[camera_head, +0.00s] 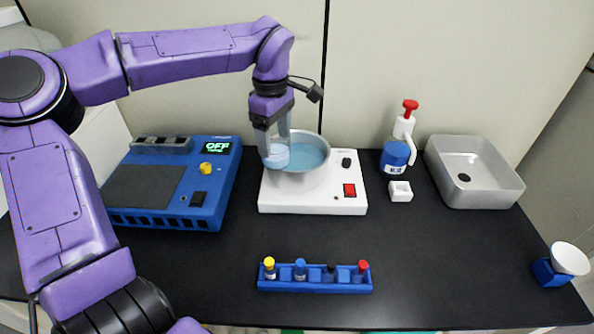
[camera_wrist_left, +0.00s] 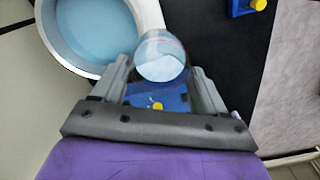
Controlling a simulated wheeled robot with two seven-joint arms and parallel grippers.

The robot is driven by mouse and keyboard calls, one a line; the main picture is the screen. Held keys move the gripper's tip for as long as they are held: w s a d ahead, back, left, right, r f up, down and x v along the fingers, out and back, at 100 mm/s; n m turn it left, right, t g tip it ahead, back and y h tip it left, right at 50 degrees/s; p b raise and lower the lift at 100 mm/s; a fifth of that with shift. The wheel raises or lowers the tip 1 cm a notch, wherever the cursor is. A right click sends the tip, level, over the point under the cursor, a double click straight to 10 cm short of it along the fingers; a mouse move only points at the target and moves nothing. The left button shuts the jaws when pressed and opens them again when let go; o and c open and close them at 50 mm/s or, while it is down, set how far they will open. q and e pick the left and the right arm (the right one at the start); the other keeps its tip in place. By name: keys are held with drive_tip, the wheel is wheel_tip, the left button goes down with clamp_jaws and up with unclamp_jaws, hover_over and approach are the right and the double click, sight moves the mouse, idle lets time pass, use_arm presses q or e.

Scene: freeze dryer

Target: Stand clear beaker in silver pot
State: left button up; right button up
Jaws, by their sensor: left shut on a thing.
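The clear beaker (camera_head: 276,157), with pale contents, is between the fingers of my left gripper (camera_head: 272,138), which is shut on it. In the head view the beaker overlaps the left rim of the silver pot (camera_head: 311,181). The pot is round, holds blue liquid and sits on a white heater base. In the left wrist view the beaker (camera_wrist_left: 160,58) is between the fingers (camera_wrist_left: 160,72), beside the pot (camera_wrist_left: 97,70) and close to its rim. I cannot tell whether beaker and rim touch. My right gripper is not in view.
The white base (camera_head: 335,205) has a red switch. A blue device (camera_head: 180,213) reading OFF stands left. A blue rack (camera_head: 315,284) with capped vials is in front. A red-topped bottle (camera_head: 398,157), small white block (camera_head: 400,191), grey sink (camera_head: 482,192) and white bowl (camera_head: 570,258) are right.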

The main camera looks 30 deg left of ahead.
use_arm(q)
drive_tip(key=n, duration=0.1)
drive_tip(key=s+n, duration=0.1)
drive_tip(key=n, duration=0.2)
drive_tip(key=shift+s+a+f+n, duration=0.15)
drive_tip(key=shift+a+n, duration=0.1)
drive_tip(key=shift+n, duration=0.35)
drive_tip(key=shift+w, duration=0.2)
drive_tip(key=w+f+p, duration=0.1)
drive_tip(key=w+f, duration=0.3)
drive_tip(key=w+a+f+p, duration=0.1)
drive_tip(key=w+f+p, duration=0.1)
drive_tip(key=w+f, duration=0.2)
drive_tip(key=w+a+f+p, duration=0.1)
drive_tip(key=w+f+p, duration=0.1)
drive_tip(key=w+f, duration=0.2)
drive_tip(key=shift+w+f, duration=0.3)
drive_tip(key=shift+w, duration=0.4)
drive_tip(key=shift+f, duration=0.2)
drive_tip(key=shift+f, duration=0.1)
drive_tip(key=o, duration=1.2)
drive_tip(key=shift+c, duration=0.2)
